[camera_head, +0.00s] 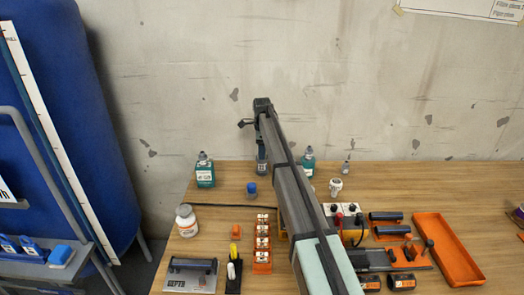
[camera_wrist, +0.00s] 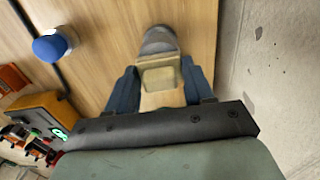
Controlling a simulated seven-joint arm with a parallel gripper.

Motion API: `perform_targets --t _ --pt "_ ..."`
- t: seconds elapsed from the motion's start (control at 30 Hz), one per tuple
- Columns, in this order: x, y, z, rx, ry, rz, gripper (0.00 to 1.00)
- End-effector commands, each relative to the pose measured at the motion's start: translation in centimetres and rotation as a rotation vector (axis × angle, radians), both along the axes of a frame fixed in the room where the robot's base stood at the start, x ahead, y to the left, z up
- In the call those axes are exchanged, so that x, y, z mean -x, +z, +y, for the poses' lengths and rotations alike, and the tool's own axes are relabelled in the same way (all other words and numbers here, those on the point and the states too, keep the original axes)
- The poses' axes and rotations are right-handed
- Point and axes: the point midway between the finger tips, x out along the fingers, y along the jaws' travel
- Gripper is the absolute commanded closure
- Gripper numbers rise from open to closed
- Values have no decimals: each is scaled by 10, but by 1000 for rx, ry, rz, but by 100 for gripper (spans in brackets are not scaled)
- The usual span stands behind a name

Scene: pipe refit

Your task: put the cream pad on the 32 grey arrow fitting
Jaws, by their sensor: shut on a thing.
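My gripper (camera_wrist: 158,84) is shut on a cream, block-shaped pad (camera_wrist: 160,76), which shows between its two blue fingers in the wrist view. Just beyond the pad is a rounded grey piece (camera_wrist: 158,41); I cannot tell whether the pad touches it. No number or arrow can be read on it, so I cannot tell whether it is the 32 grey arrow fitting. In the head view my gripper (camera_head: 262,161) is over the back of the table, left of the right-hand teal bottle, and the pad cannot be made out there.
Teal bottles (camera_head: 205,175) (camera_head: 307,165) stand on either side. An orange rack (camera_head: 262,266), a white bottle (camera_head: 186,222) and an orange tray (camera_head: 446,248) are nearer the front. The wall is close behind.

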Motion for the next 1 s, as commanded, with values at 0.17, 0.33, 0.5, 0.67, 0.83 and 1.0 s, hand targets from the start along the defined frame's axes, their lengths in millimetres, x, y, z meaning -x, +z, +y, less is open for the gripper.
perform_targets --t 0.17,0.33,0.5,0.67,0.83,1.0 --pt "0 -3 0 0 0 0 47" --pt "0 -2 0 0 0 0 31" --pt "0 -2 0 0 0 0 22" --pt "0 -2 0 0 0 0 22" --pt "-1 9 0 0 0 -2 22" --pt "-1 37 0 0 0 -2 22"
